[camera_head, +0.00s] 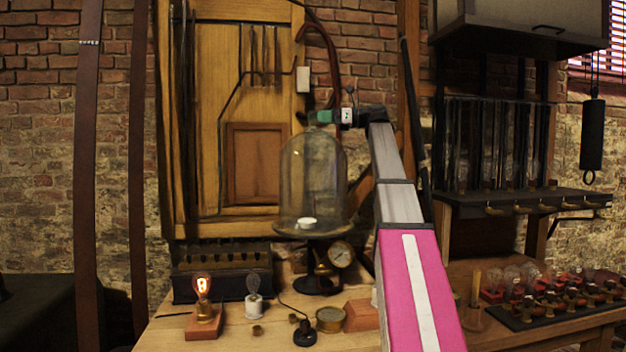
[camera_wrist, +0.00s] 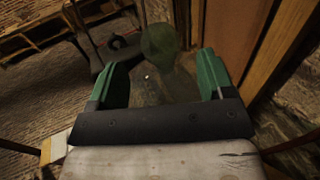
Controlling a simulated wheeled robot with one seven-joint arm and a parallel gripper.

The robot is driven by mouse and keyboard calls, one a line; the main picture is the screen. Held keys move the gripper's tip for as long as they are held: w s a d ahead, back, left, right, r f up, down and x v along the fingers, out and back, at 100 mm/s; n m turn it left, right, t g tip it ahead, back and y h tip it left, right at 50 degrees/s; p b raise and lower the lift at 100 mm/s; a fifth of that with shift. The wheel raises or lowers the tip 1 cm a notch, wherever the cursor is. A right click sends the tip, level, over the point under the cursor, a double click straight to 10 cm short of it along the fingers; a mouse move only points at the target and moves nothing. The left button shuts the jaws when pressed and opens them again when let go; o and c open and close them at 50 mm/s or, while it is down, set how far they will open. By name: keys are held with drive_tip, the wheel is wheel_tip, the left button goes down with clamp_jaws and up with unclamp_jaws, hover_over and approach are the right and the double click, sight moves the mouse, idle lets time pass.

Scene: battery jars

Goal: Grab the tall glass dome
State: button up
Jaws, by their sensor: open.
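The tall glass dome (camera_head: 313,180) stands upright on a round dark plate (camera_head: 312,229) on a stand with a gauge, in the middle of the head view. A small white object (camera_head: 306,222) shows at its foot, through the glass. My gripper (camera_head: 318,117), with green fingers, is at the height of the dome's top; I cannot tell whether it touches the glass. In the wrist view my gripper (camera_wrist: 162,70) is open, its two green fingers wide apart. A faint see-through rounded form (camera_wrist: 163,45) shows between and beyond the fingers, probably the glass dome.
A wooden panel (camera_head: 255,160) stands close behind the dome. The workbench (camera_head: 170,335) holds a lit bulb (camera_head: 202,288), a brass round tin (camera_head: 330,319) and a dark ribbed box (camera_head: 222,275). A rack of glass jars (camera_head: 490,150) and a tray of bulbs (camera_head: 560,305) are at right.

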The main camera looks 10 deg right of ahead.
sight(316, 122)
drive_tip(key=x, duration=0.3)
drive_tip(key=shift+w+a, duration=0.2)
drive_tip(key=shift+a, duration=0.15)
clamp_jaws()
drive_tip(key=shift+r, duration=0.2)
drive_tip(key=shift+r, duration=0.1)
